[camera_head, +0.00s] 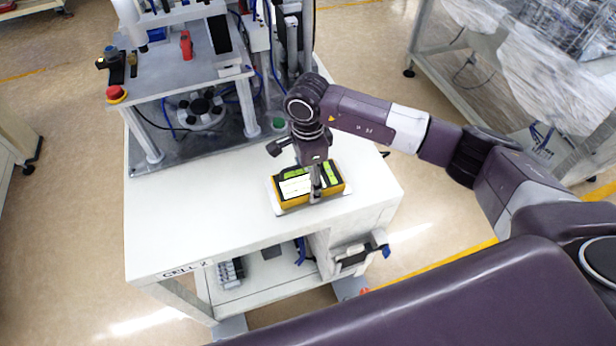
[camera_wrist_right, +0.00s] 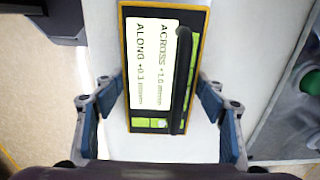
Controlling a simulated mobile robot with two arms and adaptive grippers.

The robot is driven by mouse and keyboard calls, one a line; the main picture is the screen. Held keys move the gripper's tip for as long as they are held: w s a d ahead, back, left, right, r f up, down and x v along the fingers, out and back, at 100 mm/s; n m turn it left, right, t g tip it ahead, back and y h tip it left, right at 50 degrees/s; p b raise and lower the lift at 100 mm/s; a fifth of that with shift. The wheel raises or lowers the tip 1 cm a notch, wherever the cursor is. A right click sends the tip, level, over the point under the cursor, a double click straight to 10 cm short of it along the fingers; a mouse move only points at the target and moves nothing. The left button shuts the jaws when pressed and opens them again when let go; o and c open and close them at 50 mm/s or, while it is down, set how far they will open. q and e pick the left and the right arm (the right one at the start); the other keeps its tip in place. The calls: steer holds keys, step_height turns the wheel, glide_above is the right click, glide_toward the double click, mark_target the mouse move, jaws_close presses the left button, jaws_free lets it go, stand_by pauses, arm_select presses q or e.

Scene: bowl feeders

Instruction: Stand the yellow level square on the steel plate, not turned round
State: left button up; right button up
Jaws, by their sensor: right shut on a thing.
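The yellow level (camera_head: 333,187) is a yellow-edged box with a dark top, a white display and green patches. It sits on or just above a pale plate (camera_head: 279,211) near the table's front right; I cannot tell whether they touch. The plate's corners show around the level, which looks roughly square to it. My right gripper (camera_head: 315,193) reaches down over the level and is shut on it. In the right wrist view the level (camera_wrist_right: 150,60) lies between the fingers (camera_wrist_right: 162,95), its display reading ACROSS +1.0 and ALONG +0.3. The left gripper is out of view.
The white table (camera_head: 190,235) is clear at the front and left. A machine frame (camera_head: 165,80) with a red button (camera_head: 116,94) and a bowl feeder (camera_head: 200,108) stands at the back left. A green round part (camera_head: 278,124) lies behind the gripper.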

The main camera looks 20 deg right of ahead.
mark_target(308, 180)
steer(key=o, duration=1.1)
steer(key=shift+f, duration=0.15)
steer(key=o, duration=0.5)
steer(key=shift+r, duration=0.2)
step_height(308, 180, up, 12)
steer(key=shift+r+b, duration=0.1)
steer(key=shift+b, duration=0.8)
